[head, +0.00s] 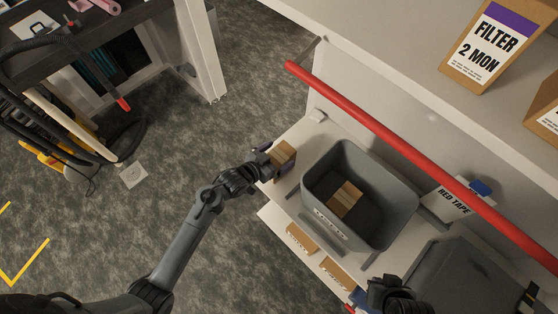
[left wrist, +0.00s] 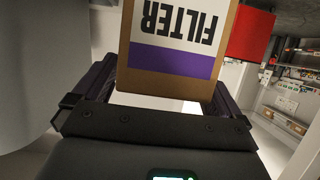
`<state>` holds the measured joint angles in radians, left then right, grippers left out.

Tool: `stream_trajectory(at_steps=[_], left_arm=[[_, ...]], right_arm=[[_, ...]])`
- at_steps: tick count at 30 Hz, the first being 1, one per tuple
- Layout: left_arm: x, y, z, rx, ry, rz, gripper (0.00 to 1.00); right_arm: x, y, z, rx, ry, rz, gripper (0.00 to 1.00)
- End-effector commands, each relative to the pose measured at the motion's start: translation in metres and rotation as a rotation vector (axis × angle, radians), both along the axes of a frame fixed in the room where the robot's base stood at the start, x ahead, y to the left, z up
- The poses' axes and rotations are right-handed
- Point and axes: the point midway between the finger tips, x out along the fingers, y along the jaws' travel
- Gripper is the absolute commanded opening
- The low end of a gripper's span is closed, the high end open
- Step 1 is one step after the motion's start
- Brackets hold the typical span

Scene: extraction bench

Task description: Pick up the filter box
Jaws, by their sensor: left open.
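The filter box (head: 285,154), a brown carton, stands on the white shelf at the left end, left of the grey bin. In the left wrist view the filter box (left wrist: 172,84) shows its white label, with upside-down FILTER lettering and a purple band. My left gripper (head: 272,160) is at the box. In the left wrist view the open fingers of the left gripper (left wrist: 160,88) stand on either side of the box; I cannot tell whether they touch it. My right gripper (head: 393,296) is at the bottom edge, partly cut off, its jaws unclear.
A grey bin (head: 402,195) with a brown box (head: 346,199) inside stands right of the filter box. A red rail (head: 390,140) crosses above. A larger filter carton (head: 487,48) stands on the upper shelf. Small labelled boxes (head: 301,239) sit on a lower shelf.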

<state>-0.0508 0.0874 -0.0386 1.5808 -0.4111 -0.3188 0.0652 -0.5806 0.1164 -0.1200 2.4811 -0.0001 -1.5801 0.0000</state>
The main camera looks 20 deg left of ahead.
Motion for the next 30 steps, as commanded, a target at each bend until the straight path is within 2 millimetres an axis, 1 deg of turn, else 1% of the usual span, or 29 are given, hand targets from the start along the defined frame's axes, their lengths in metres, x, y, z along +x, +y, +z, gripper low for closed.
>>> stream_trajectory(at_steps=[4,11,12,26,27,28,30], left_arm=[[0.0077,-0.0042,-0.0038,0.000,0.000,-0.001,0.99],[0.0085,-0.0045,-0.0045,0.001,0.000,0.000,0.99],[0.0084,-0.0044,-0.0045,0.001,0.000,0.000,0.97],[0.0082,-0.0041,-0.0046,0.001,0.001,0.000,0.27],[0.0082,-0.0041,-0.0045,0.001,0.001,0.000,0.21],[0.0081,-0.0042,-0.0046,0.001,0.001,0.000,0.17],[0.0085,-0.0041,-0.0039,0.000,-0.001,0.000,0.17]], right_arm=[[0.0003,-0.0009,0.0009,-0.004,-0.001,0.003,0.00],[0.0002,-0.0020,0.0005,-0.008,0.000,0.006,0.00],[0.0002,-0.0020,0.0004,-0.008,0.000,0.006,0.00],[0.0002,-0.0008,0.0004,-0.003,0.001,0.002,0.00],[0.0003,-0.0005,0.0004,-0.003,0.001,0.001,0.00],[0.0003,-0.0004,0.0004,-0.002,0.001,0.002,0.00],[0.0003,0.0000,0.0005,0.000,0.000,0.000,0.00]])
